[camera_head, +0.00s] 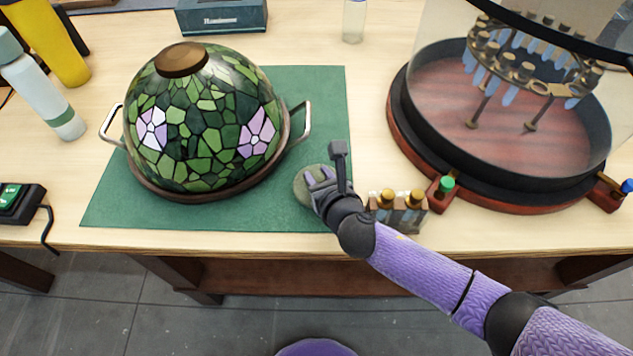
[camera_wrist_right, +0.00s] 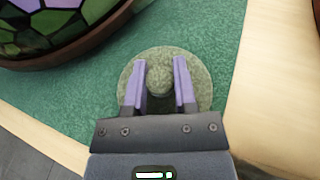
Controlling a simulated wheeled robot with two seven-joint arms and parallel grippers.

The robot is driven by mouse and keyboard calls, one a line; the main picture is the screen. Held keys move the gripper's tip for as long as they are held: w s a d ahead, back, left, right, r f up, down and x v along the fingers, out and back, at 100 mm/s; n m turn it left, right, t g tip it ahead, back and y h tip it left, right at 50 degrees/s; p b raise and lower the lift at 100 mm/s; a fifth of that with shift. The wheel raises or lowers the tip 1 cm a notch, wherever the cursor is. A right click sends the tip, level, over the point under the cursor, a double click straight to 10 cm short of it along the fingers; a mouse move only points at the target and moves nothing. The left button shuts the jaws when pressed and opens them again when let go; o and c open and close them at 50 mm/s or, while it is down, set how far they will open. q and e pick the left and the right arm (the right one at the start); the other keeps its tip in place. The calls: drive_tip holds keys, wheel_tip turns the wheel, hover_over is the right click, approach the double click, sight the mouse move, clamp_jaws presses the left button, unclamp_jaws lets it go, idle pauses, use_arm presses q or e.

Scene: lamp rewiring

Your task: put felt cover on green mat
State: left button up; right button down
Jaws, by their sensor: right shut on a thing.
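The felt cover (camera_head: 303,187) is a round grey-green disc. In the right wrist view the felt cover (camera_wrist_right: 198,82) has a rounded knob in its middle. My right gripper (camera_head: 318,176) is shut on that knob; in the right wrist view its purple fingers (camera_wrist_right: 159,80) stand on either side of the knob. The cover is over the right part of the green mat (camera_head: 325,95), near its front right corner. I cannot tell whether it touches the mat. My left gripper is not in view.
A stained-glass lampshade (camera_head: 210,130) with side handles stands on the mat's left part. A small rack of brass-topped items (camera_head: 400,212) is just right of my right gripper. A round glass-covered case (camera_head: 500,190) stands at the right. Bottles (camera_head: 45,90) stand at the left.

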drive_tip(key=shift+f, duration=0.8)
drive_tip(key=shift+r, duration=0.25)
drive_tip(key=shift+f, duration=0.15)
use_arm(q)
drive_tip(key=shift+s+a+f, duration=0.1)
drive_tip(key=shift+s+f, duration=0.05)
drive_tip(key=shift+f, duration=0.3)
use_arm(e)
drive_tip(key=shift+c, duration=2.1)
unclamp_jaws()
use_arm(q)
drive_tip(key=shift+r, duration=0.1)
use_arm(e)
drive_tip(key=shift+s+d+r+p, duration=0.1)
drive_tip(key=shift+s+r+p, duration=0.15)
drive_tip(key=shift+r+p, duration=0.1)
drive_tip(key=p+v, duration=0.3)
drive_tip(key=v, duration=0.7)
drive_tip(key=shift+s+r+p, duration=0.15)
drive_tip(key=shift+p, duration=0.2)
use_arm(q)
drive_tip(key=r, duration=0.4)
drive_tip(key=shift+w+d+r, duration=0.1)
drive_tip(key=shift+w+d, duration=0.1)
use_arm(e)
drive_tip(key=shift+s+d+r, duration=0.15)
drive_tip(key=shift+s, duration=0.3)
